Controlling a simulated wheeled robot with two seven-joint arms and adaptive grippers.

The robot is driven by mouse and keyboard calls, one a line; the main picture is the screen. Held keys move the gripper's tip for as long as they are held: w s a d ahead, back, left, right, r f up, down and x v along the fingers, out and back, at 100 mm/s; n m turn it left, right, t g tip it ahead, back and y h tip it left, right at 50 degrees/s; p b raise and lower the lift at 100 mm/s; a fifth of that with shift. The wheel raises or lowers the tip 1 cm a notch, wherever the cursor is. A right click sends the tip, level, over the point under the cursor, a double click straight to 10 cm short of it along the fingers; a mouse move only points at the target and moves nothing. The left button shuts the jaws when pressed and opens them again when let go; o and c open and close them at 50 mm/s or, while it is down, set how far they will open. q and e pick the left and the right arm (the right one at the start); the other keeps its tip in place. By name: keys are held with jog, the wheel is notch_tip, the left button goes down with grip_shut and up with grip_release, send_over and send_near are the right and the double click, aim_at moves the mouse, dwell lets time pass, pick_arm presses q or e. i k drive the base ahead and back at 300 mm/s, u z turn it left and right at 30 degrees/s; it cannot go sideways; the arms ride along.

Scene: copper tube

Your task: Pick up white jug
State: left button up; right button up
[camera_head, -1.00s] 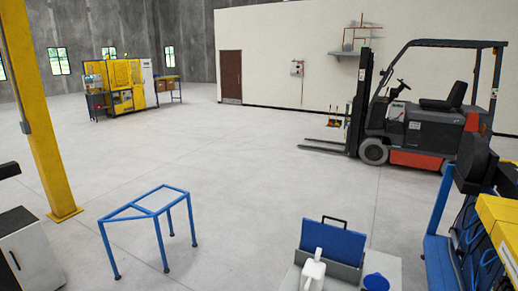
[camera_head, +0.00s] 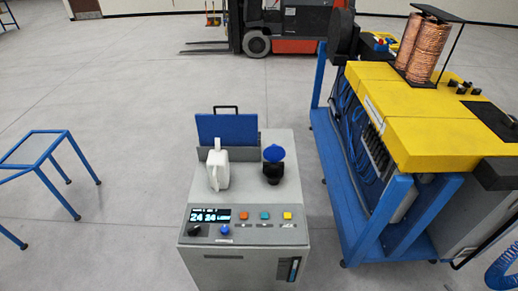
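The white jug (camera_head: 217,170) stands upright on top of a grey machine cabinet (camera_head: 236,187) in the middle of the view. It is left of a dark container with a blue lid (camera_head: 274,163) and in front of a blue panel with a black handle (camera_head: 227,128). Nothing covers the jug. Neither of my grippers shows in the view.
The cabinet's front edge carries a display and several buttons (camera_head: 240,226). A yellow and blue machine with copper coils (camera_head: 420,120) stands close on the right. A blue frame stand (camera_head: 38,165) is at the left. The floor (camera_head: 130,110) between the stand and cabinet is clear.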

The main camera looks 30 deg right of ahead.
aim_at(218, 168)
jog(key=u, duration=1.95)
jog(key=i, duration=2.2)
jog(key=z, duration=2.7)
jog(key=i, duration=3.7)
jog(key=z, duration=1.45)
